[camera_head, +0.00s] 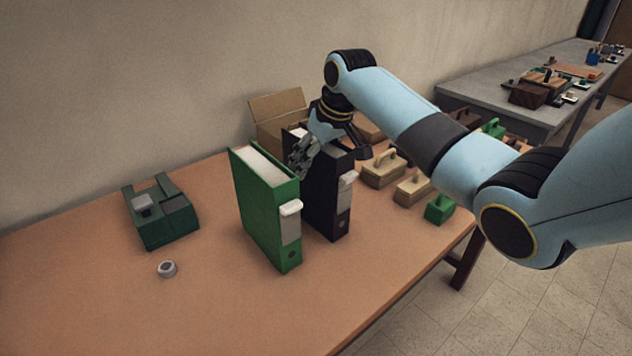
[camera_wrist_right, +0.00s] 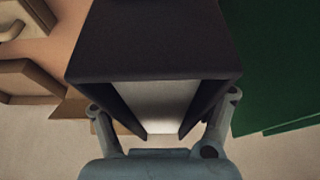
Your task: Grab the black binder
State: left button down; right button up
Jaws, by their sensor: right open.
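The black binder (camera_head: 327,197) stands upright on the table, just right of the green binder (camera_head: 266,205). My right gripper (camera_head: 326,152) is at the top of the black binder, with its fingers spread and one finger by the gap between the two binders. In the right wrist view my gripper's fingers (camera_wrist_right: 165,125) sit one on each side of the black binder (camera_wrist_right: 150,40). The jaws are open, and contact with the covers cannot be told. The green binder (camera_wrist_right: 280,70) is close by on the right there. My left gripper is not in view.
An open cardboard box (camera_head: 277,110) stands behind the binders. Wooden blocks with handles (camera_head: 384,170) and a green one (camera_head: 440,208) are to the right. A dark green tape dispenser (camera_head: 160,212) and a small roll (camera_head: 167,268) are at left. The table's front is clear.

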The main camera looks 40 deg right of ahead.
jog(key=shift+f, duration=0.15)
jog(key=shift+c, duration=0.3)
grip_shut()
